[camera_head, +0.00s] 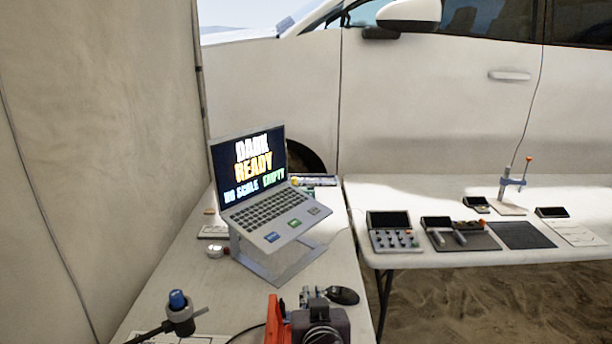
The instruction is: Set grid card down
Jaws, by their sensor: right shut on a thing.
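My right gripper (308,300) is at the bottom centre, low over the near end of the left table, seen from behind and partly cut off by the frame edge. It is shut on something. An upright red-orange flat piece (274,320) stands at its left side. I cannot tell whether this is the grid card, and no grid pattern shows. My left gripper is not in view.
A blue-capped clamp (179,312) stands at lower left. The right table (440,190) holds a button panel (392,232), a dark mat (521,235) and small devices.

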